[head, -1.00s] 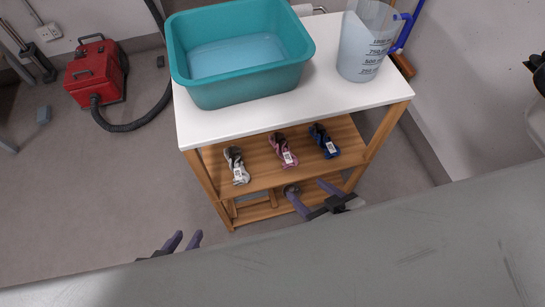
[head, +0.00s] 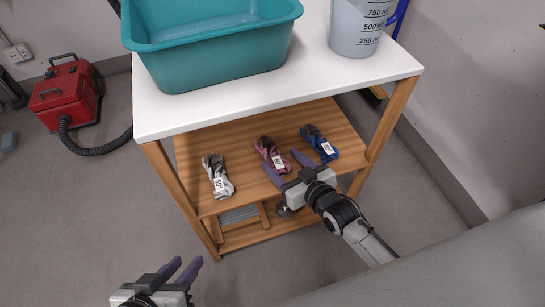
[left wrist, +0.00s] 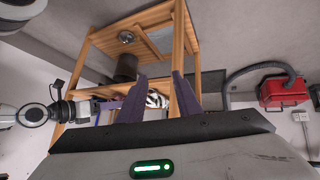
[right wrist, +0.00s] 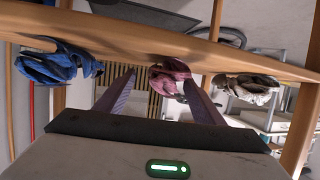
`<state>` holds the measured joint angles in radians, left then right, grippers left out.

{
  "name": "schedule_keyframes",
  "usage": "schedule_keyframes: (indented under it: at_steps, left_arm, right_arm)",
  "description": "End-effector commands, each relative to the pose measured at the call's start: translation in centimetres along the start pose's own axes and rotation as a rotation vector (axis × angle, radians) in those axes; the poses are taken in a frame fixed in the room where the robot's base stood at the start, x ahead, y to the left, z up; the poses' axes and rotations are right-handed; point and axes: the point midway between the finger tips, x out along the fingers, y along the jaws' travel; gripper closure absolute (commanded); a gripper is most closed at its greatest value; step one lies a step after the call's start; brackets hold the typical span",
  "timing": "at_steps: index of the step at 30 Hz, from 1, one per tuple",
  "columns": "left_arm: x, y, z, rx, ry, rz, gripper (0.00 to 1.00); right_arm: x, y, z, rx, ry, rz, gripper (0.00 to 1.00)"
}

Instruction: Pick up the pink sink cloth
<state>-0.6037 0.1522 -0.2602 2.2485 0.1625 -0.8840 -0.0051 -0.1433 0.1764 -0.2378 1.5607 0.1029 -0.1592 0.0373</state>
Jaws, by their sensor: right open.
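The pink cloth (head: 271,154) lies bunched on the wooden middle shelf, between a grey-white cloth (head: 217,176) and a blue cloth (head: 320,143). In the right wrist view the pink cloth (right wrist: 170,76) shows ahead, between the finger lines. My right gripper (head: 287,168) is open at the shelf's front edge, its fingers pointing at the pink cloth; I cannot tell whether they touch it. My left gripper (head: 182,271) is open and empty, low in front of the shelf unit and apart from the cloths.
The shelf (head: 240,137) sits under a white top (head: 230,108) that carries a teal basin (head: 215,50) and a measuring jug (head: 358,28). A red vacuum (head: 66,92) stands on the floor at left.

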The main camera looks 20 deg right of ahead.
Motion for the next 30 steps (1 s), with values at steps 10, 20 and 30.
schedule_keyframes:
  at_steps: [10,20,30]
  left_arm:
    - [1.4,0.9,0.4,0.033,-0.045,0.048,0.69]
    - [1.2,1.1,0.2,0.035,-0.048,0.053,0.69]
    - [1.2,1.0,0.2,0.035,-0.047,0.052,0.69]
  right_arm:
    - [4.7,-0.5,-0.6,-0.001,0.001,0.000,0.38]
    - [5.0,-0.5,-0.7,-0.001,-0.001,0.000,0.45]
    - [4.9,-0.5,-0.7,-0.001,0.000,0.000,0.82]
